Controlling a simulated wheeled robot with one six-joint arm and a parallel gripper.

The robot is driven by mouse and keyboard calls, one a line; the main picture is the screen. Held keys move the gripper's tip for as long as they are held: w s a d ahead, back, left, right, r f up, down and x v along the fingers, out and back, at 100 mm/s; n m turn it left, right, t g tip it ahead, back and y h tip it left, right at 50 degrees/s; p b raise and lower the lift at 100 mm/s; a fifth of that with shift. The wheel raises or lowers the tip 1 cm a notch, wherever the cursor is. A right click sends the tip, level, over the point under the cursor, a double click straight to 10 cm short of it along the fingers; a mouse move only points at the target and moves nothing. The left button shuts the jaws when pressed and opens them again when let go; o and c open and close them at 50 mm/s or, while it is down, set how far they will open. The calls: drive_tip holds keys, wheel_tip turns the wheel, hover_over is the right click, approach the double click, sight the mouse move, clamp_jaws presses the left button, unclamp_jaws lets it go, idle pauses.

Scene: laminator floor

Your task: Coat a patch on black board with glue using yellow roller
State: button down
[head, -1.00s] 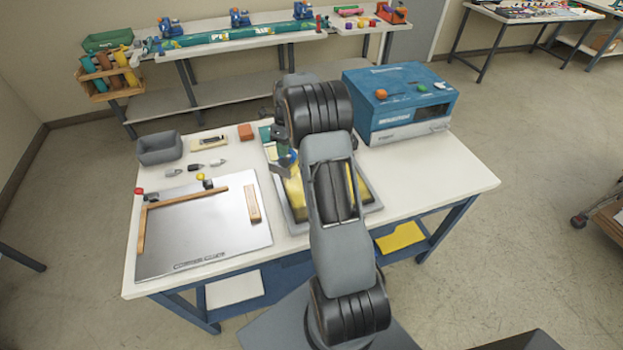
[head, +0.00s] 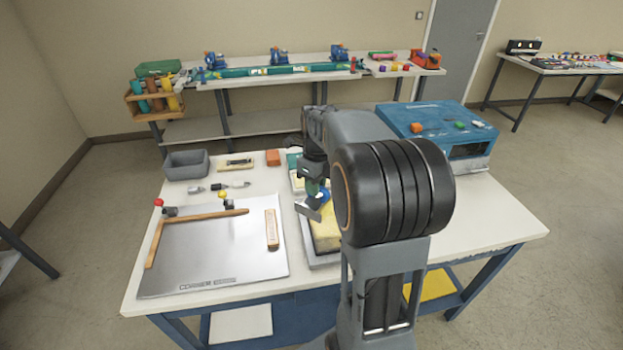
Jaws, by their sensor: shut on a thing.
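My gripper (head: 314,180) points down over a grey tray (head: 322,262) in the middle of the table, partly hidden behind my own arm. It is shut on a tool with a blue part and a grey flat part (head: 309,211). I cannot tell whether this is the yellow roller. Just below it a yellow surface (head: 326,232) lies in the tray; whether the held tool touches it is unclear. I cannot make out a black board; my arm hides much of the tray and the table to its right.
A silver plate (head: 205,255) with wooden strips lies at the left. A blue machine (head: 440,130) stands at the back right. The table's right front is bare.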

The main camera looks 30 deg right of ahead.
sight(316, 199)
drive_tip(key=shift+s+f, duration=0.2)
drive_tip(key=shift+f, duration=0.15)
drive_tip(key=shift+f+b, duration=0.45)
drive_tip(key=shift+w+d+f+b, duration=0.1)
drive_tip(key=shift+f+b, duration=1.55)
drive_tip(key=shift+f, duration=0.35)
